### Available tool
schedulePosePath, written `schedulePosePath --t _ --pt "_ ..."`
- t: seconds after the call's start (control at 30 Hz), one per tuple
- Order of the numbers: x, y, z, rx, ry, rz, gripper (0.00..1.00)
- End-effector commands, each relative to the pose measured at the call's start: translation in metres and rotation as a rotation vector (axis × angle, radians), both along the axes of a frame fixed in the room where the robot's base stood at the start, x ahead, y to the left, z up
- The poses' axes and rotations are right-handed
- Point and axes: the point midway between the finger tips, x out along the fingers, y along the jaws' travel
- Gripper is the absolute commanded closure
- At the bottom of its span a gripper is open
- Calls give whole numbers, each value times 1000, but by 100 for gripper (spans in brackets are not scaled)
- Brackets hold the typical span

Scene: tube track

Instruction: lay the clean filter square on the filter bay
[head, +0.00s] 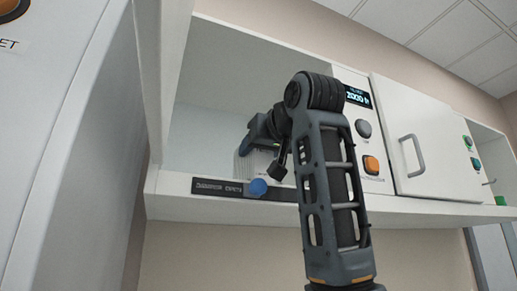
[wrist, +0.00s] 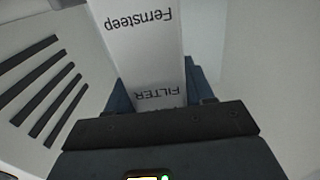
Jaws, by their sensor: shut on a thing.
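My gripper (head: 256,138) is inside the open compartment of the white wall unit in the head view. In the wrist view, its blue-grey fingers (wrist: 160,98) stand on both sides of a white piece printed "Fernsteep FILTER" (wrist: 140,50), which I take as the clean filter square. My gripper is shut on it. The print reads upside down there. Contact beneath the held piece is hidden.
Dark slots (wrist: 45,85) in a pale surface lie left of the held piece in the wrist view. A blue knob (head: 258,187) sits at the compartment's front lip. To the right are an orange button (head: 371,165) and a closed door with a handle (head: 411,152).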

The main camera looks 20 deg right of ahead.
Motion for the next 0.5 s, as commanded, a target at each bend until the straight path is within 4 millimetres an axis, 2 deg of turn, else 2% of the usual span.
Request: schedulePosePath --t 0.13,0.17,0.4,0.5 --pt "0 0 -4 0 -1 0 89" --pt "0 0 -4 0 0 0 47" --pt "0 0 -3 0 0 0 24" --pt "0 0 -3 0 0 0 22"
